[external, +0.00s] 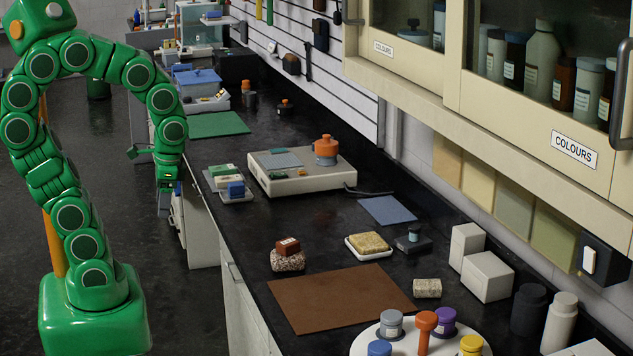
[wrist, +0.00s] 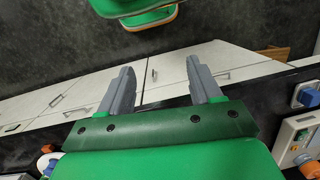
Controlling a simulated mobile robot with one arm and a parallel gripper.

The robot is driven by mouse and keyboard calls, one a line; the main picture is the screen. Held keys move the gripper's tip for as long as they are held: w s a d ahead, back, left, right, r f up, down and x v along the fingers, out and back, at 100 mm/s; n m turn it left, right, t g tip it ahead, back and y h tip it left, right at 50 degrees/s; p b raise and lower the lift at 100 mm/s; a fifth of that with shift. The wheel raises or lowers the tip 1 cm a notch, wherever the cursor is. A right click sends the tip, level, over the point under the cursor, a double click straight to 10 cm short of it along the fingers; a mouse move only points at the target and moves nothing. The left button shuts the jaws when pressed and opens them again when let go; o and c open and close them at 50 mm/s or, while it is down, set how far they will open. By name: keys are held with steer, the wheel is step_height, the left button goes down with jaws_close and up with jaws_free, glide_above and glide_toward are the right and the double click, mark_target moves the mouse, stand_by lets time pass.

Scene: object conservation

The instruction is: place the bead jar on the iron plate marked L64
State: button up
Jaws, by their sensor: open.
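My gripper (external: 165,203) hangs down beside the left edge of the counter, away from the jars. In the wrist view its two grey fingers (wrist: 160,84) are apart with nothing between them. No label L64 or bead label is readable. A small dark jar with a teal cap (external: 414,232) stands on a flat black block (external: 411,245), possibly iron. An orange-topped jar (external: 326,150) stands on the pale bench device (external: 301,184). Several jars with coloured lids, one grey (external: 391,324) and one purple (external: 445,321), stand on a round white tray (external: 400,350). I cannot tell which is the bead jar.
A brown mat (external: 340,298) and a blue mat (external: 387,210) lie flat on the black counter. A stone with a reddish block (external: 288,247), a sponge on a dish (external: 368,244) and white boxes (external: 487,276) stand around them. Cabinets (external: 530,100) overhang the right side.

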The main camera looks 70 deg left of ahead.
steer(key=shift+s+d+f+n+h, duration=0.15)
steer(key=shift+s+d+n+h, duration=0.1)
steer(key=shift+s+d, duration=0.45)
steer(key=shift+s+d+f+n+h, duration=0.2)
steer(key=shift+s+d, duration=0.3)
steer(key=shift+s, duration=0.35)
steer(key=shift+r, duration=0.1)
